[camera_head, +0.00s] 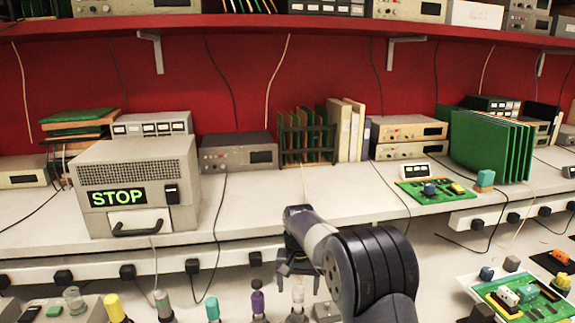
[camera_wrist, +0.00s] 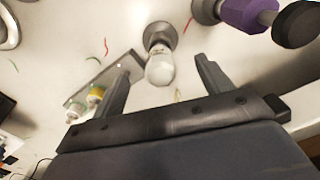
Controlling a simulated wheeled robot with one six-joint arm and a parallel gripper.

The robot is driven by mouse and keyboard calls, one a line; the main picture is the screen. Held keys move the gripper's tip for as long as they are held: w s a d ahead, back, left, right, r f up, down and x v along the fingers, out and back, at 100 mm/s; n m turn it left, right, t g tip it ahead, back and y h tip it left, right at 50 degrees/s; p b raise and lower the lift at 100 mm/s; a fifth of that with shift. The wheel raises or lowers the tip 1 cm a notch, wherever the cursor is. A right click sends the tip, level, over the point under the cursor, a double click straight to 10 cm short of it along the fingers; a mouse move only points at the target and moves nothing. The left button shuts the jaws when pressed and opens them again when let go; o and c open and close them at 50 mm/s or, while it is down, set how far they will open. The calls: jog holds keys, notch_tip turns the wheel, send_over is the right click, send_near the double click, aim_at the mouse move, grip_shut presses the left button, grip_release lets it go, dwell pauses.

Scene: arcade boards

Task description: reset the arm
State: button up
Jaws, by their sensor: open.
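My arm reaches in from the bottom of the head view, bent over the front of the bench. My gripper (camera_head: 298,275) hangs at its end, pointing down. In the wrist view my gripper (camera_wrist: 162,68) has its two fingers spread apart with nothing held between them. A white bulb-like piece on a grey base (camera_wrist: 160,66) shows beyond and between the fingers, apart from them as far as I can tell. In the head view a pale upright piece (camera_head: 298,292) stands just below the gripper, partly hidden.
A purple-topped piece (camera_head: 257,302) stands close by; several coloured pieces line the front. A grey box reading STOP (camera_head: 134,190) is at left. Green circuit boards (camera_head: 428,190) lie at right. A red shelf (camera_head: 250,22) runs overhead. The bench middle (camera_head: 330,190) is mostly clear.

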jog(key=shift+f+b, duration=0.75)
jog(key=shift+f, duration=0.7)
jog(key=shift+r, duration=0.1)
